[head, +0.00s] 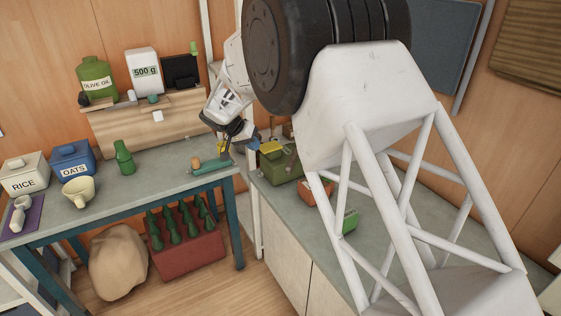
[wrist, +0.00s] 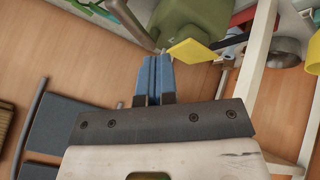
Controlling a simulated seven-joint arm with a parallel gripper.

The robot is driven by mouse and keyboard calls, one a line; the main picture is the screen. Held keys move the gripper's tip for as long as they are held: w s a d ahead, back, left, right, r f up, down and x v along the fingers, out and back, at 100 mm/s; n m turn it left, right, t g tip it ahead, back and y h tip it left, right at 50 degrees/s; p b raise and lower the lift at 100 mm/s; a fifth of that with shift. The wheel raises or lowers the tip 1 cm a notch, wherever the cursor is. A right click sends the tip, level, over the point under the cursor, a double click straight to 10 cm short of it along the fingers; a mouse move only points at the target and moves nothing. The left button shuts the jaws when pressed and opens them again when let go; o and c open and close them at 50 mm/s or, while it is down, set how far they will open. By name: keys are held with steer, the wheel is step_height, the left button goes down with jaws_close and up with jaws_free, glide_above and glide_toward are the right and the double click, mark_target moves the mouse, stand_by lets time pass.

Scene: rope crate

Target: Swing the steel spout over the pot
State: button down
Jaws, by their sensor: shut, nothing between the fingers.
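My gripper (wrist: 154,66) has blue fingers pressed together, with nothing between them. In the wrist view its tips are close to the edge of a green box (wrist: 205,20) and a yellow part (wrist: 195,50); I cannot tell whether they touch. In the head view my gripper (head: 249,137) is small and partly hidden, near the gap between the table and the counter. I cannot make out the steel spout or the pot for certain. Small grey metallic shapes (wrist: 232,42) show beyond the yellow part in the wrist view. My arm covers much of the head view's middle.
The green box (head: 281,168) stands on the counter (head: 325,240). The table (head: 150,185) holds jars, a cream cup (head: 78,192), a green bottle (head: 124,157) and a teal tool (head: 206,168). A red bottle crate (head: 190,252) and a sack (head: 117,262) are below it.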

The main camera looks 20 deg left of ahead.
mark_target(293, 159)
steer(key=shift+w+f, duration=0.1)
steer(key=w+d+f, duration=0.3)
steer(key=d+f, duration=0.4)
steer(key=d, duration=0.1)
steer(key=shift+w+d+f, duration=0.35)
steer(key=shift+f, duration=0.05)
stand_by(0.4)
